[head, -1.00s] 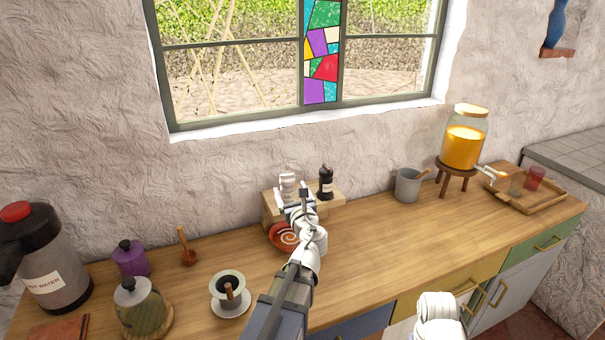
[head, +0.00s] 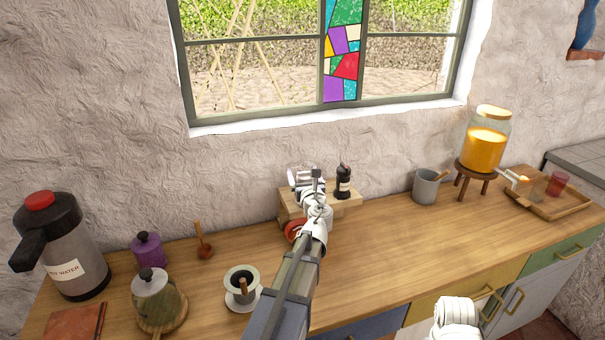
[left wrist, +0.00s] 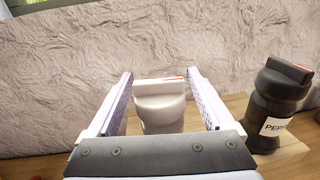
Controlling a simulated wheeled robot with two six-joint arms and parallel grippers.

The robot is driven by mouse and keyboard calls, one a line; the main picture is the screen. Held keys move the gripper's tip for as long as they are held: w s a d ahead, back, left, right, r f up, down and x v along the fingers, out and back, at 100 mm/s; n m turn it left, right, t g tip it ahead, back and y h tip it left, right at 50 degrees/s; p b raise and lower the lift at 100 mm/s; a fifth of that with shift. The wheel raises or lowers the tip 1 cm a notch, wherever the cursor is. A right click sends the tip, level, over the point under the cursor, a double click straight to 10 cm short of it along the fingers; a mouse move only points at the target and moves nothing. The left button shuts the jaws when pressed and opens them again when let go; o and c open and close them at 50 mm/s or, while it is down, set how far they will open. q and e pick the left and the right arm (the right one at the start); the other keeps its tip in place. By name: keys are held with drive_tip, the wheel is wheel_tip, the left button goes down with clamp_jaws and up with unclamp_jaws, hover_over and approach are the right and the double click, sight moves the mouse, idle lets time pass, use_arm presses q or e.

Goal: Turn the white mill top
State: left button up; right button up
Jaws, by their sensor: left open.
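The white mill (head: 298,174) stands on a small wooden riser (head: 350,204) at the back of the counter, partly hidden by my left gripper (head: 313,178) in the head view. In the left wrist view the white mill (left wrist: 161,118) is upright between the two fingers of my left gripper (left wrist: 161,73). The fingers are open, with a visible gap on each side of the mill. Its white top (left wrist: 160,87) has a red mark on its upper face. The mill's lower part is hidden by the gripper body.
A black pepper mill (left wrist: 278,102) stands close to the right of the white mill; it also shows in the head view (head: 343,183). A red bowl (head: 293,230) is in front of the riser, partly behind my arm.

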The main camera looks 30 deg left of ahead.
use_arm(q)
drive_tip(key=shift+w+a, duration=0.1)
drive_tip(key=shift+w, duration=0.05)
clamp_jaws()
idle(0.6)
drive_tip(key=shift+m+t+h, duration=0.3)
drive_tip(key=m+t+h, duration=0.2)
drive_tip(key=h, duration=0.1)
drive_tip(key=shift+w+d, duration=0.15)
drive_tip(key=shift+d, duration=0.1)
drive_tip(key=shift+w+d+m+t+h, duration=0.15)
drive_tip(key=shift+m+t+h, duration=0.25)
drive_tip(key=shift+m+h, duration=0.55)
drive_tip(key=shift+w+d+m+t+h, duration=0.1)
drive_tip(key=shift+d+m+t+h, duration=0.4)
drive_tip(key=shift+h, duration=0.75)
drive_tip(key=shift+a+m+h, duration=0.15)
drive_tip(key=shift+m+h, duration=0.15)
drive_tip(key=shift+m, duration=0.05)
unclamp_jaws()
